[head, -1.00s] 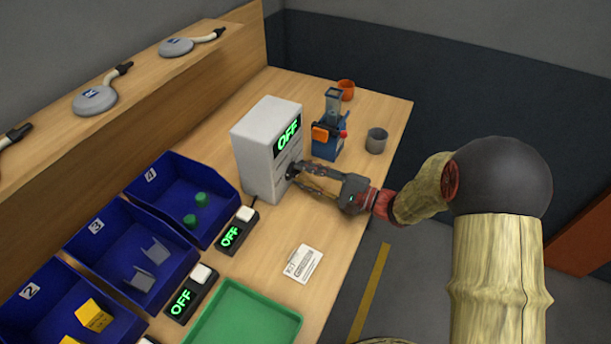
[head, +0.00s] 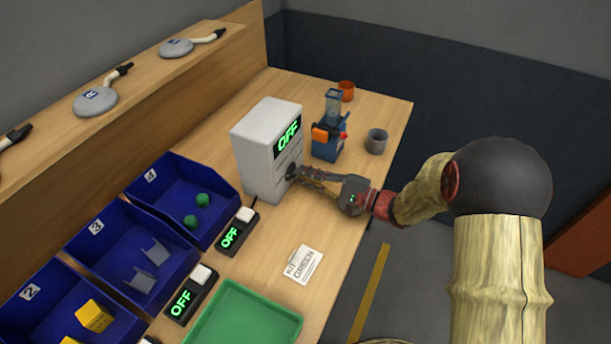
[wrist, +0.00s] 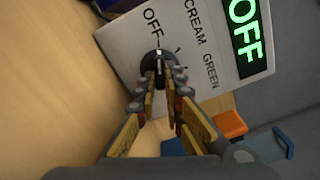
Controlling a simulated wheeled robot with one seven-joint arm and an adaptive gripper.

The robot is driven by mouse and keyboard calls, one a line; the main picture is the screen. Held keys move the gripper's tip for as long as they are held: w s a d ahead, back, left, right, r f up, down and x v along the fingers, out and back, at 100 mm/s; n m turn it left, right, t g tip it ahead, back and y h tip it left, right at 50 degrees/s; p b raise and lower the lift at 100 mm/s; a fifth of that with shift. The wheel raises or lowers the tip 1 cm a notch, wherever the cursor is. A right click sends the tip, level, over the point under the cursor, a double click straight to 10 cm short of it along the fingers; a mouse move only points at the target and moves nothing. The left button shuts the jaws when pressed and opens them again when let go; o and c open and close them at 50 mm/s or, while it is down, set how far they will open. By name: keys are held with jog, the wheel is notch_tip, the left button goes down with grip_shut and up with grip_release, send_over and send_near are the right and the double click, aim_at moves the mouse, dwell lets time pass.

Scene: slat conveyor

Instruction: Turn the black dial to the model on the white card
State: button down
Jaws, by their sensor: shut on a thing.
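The black dial (wrist: 155,68) sits on the front of a white box (head: 258,150). In the wrist view its white mark points toward the OFF label, with CREAM and GREEN printed beside it. The box's green display (head: 288,137) reads OFF. My gripper (wrist: 160,82) is shut on the dial, with a finger on each side of it. In the head view my gripper (head: 299,174) reaches the box's front from the right and partly hides the dial. The white card (head: 303,264) lies flat on the table and reads KIT GREEN.
Blue bins (head: 150,222) hold green, grey and yellow parts at left. Two small units with OFF displays (head: 230,236) and a green tray (head: 245,318) stand in front. A blue device (head: 325,147), a grey cup (head: 376,141) and an orange cup (head: 346,91) stand behind.

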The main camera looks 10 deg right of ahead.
jog(key=shift+m, duration=0.3)
jog(key=m+p, duration=0.3)
jog(key=p, duration=0.1)
jog(key=shift+s+m, duration=0.1)
jog(key=shift+m, duration=0.2)
jog(key=m+p, duration=0.4)
jog(key=shift+a+m, duration=0.1)
jog(key=shift+m, duration=0.2)
jog(key=m+p, duration=0.4)
jog(key=shift+s+p, duration=0.15)
jog(key=shift+p, duration=0.2)
jog(key=shift+a+f+m+p, duration=0.1)
jog(key=shift+f+m+p, duration=0.05)
jog(key=shift+m+p, duration=2.05)
jog(key=shift+m, duration=0.4)
jog(key=shift+b, duration=0.3)
jog(key=c, duration=2)
grip_release()
jog(key=shift+o, duration=0.5)
